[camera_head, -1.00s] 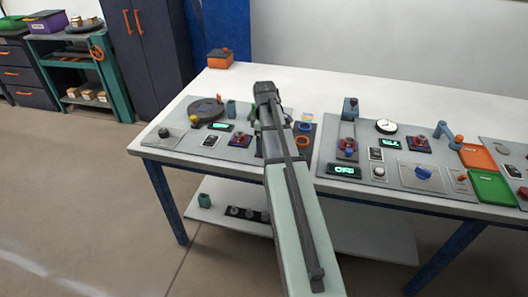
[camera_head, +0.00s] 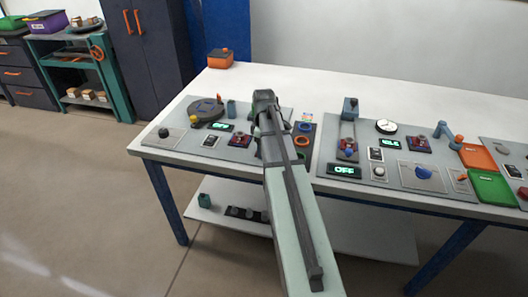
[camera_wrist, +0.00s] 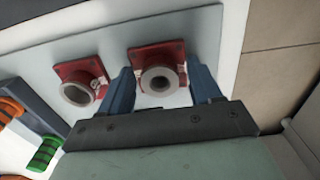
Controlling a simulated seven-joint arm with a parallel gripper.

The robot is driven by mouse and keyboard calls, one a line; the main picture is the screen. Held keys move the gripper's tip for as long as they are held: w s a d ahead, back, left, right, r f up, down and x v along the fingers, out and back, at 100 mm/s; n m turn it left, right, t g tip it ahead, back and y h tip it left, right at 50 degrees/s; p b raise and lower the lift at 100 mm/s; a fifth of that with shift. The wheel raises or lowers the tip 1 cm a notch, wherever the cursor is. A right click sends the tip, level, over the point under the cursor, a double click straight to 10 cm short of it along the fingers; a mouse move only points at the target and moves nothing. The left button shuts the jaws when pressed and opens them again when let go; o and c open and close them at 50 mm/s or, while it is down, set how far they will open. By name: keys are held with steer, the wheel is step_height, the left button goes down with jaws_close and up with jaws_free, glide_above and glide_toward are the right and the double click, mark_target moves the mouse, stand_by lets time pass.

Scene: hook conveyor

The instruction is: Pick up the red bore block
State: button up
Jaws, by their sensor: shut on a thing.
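In the wrist view, a red block with a grey round bore (camera_wrist: 157,78) sits between the two blue fingers of my gripper (camera_wrist: 161,74). The fingers are shut on it, one at each side. A second red block with a grey ring (camera_wrist: 80,80) stands apart to its left, outside the fingers. I cannot tell whether the held block touches the panel below. In the head view my arm hides the gripped block; one red piece (camera_head: 240,140) shows on the left panel beside my arm.
The left panel (camera_head: 172,147) carries a dark round turntable (camera_head: 206,108), a green display (camera_head: 221,127) and coloured rings (camera_head: 304,127). An orange box (camera_head: 220,61) stands at the table's back left.

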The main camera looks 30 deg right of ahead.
steer(key=c, duration=0.4)
steer(key=shift+r, duration=0.1)
step_height(320, 180, up, 8)
steer(key=w+a+r+n, duration=0.1)
steer(key=w+a, duration=0.2)
steer(key=a, duration=0.2)
steer(key=shift+n, duration=0.6)
steer(key=w+a, duration=0.1)
steer(key=w, duration=0.7)
steer(key=w+a, duration=0.2)
steer(key=w, duration=0.7)
steer(key=w+a, duration=0.2)
steer(key=w, duration=0.7)
steer(key=shift+a+r, duration=0.1)
steer(key=shift+r, duration=0.15)
steer(key=shift+w+d+r+m, duration=0.1)
steer(key=shift+w+d+m, duration=0.2)
steer(key=shift+w, duration=1.05)
steer(key=shift+w+d+r+m, duration=0.15)
steer(key=shift+w+m, duration=0.3)
steer(key=shift+w, duration=0.9)
steer(key=shift+w+d+r+m, duration=0.1)
steer(key=shift+w+d+m, duration=0.2)
steer(key=shift+w, duration=1.05)
